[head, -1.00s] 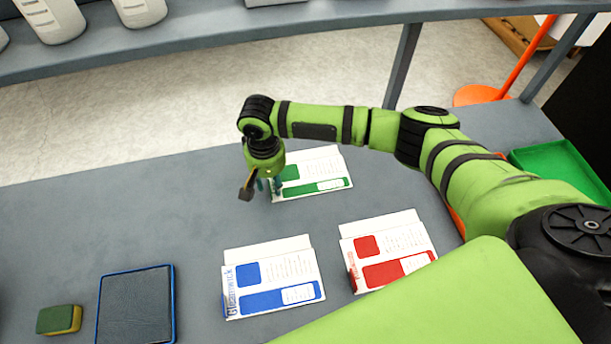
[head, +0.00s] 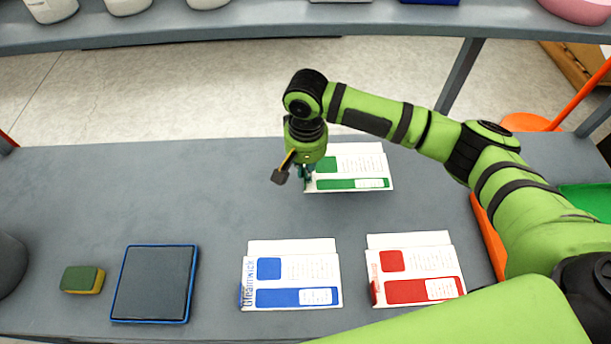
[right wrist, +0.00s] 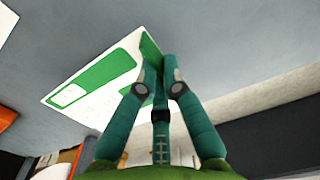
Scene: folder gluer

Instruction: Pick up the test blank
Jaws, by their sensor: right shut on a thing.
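Three flat white printed blanks show in the head view, with green, blue and red print. My right gripper (head: 306,178) is at the left edge of the green-printed blank (head: 372,163) and is shut on that edge. In the right wrist view, the fingers (right wrist: 160,75) close together at the edge of the green-printed blank (right wrist: 98,88). I cannot tell whether it is clear of the table. The blue-printed blank (head: 291,275) and the red-printed blank (head: 415,270) lie on the table nearer me. No label shows which is the test blank. My left gripper is out of view.
The grey table (head: 130,200) is bare at its middle left. A blue-edged dark pad (head: 154,283) and a green-and-yellow sponge (head: 82,279) lie at front left. An orange tray (head: 488,235) and a green tray (head: 588,201) are at right. A shelf (head: 260,30) runs along the back.

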